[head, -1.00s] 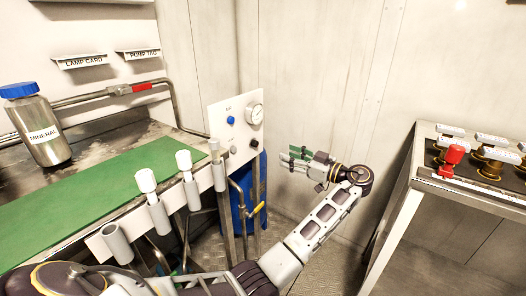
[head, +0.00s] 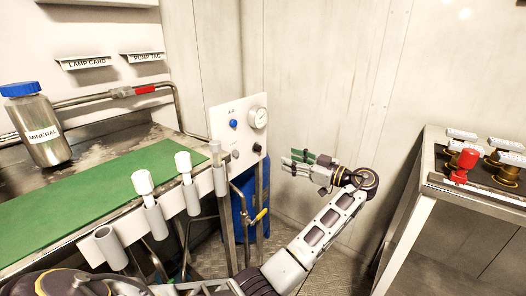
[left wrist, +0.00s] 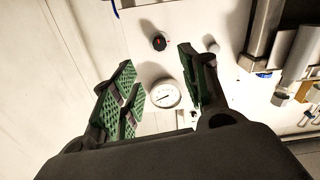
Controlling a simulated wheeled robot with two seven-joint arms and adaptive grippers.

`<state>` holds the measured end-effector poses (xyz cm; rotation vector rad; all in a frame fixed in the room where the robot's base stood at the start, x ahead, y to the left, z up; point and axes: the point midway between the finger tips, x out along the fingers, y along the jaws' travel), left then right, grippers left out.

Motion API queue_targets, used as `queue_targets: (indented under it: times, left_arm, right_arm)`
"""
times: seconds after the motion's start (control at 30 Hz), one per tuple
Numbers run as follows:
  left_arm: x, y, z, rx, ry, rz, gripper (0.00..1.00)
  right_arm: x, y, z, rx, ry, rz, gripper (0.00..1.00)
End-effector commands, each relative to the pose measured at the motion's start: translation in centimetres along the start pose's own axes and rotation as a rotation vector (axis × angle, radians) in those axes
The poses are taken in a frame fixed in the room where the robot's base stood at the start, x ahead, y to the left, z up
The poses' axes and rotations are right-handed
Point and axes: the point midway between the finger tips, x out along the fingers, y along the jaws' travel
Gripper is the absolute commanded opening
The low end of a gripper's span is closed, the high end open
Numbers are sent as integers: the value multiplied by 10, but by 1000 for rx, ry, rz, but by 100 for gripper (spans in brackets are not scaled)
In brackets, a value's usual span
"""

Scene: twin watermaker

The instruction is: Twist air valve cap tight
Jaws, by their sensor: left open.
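A white panel (head: 222,118) stands at the bench's right end. It has a blue knob (head: 233,124) under a small label, a round gauge (head: 258,117), a black knob (head: 257,147) below the gauge and a dark fitting (head: 235,154). I cannot tell for sure which is the air valve cap. My left gripper (head: 302,161) is open and empty, apart from the panel on its right. In the left wrist view its green-padded fingers (left wrist: 160,88) spread either side of the gauge (left wrist: 166,94). The black knob (left wrist: 159,41) has a red centre there.
A bench with a green mat (head: 95,195) and white-capped tubes (head: 153,215) is at left, with a MINERAL bottle (head: 43,130). A blue tank (head: 240,205) and yellow-handled pipe (head: 262,214) sit below the panel. A metal table (head: 430,170) with a red valve (head: 464,163) is at right.

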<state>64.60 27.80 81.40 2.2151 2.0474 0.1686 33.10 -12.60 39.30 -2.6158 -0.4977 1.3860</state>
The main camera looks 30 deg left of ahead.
Motion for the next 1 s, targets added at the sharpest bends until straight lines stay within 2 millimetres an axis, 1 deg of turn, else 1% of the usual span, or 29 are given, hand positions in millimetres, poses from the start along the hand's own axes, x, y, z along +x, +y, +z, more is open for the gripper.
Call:
queue_targets:
  times: [0.8,1.0]
  left_arm:
    - [103,-1,1,-1,2,-1,45]
    - [120,-1,0,-1,1,-2,45]
  right_arm:
    - [22,3,11,1,30,-30,40]
    - [26,3,14,3,31,-37,40]
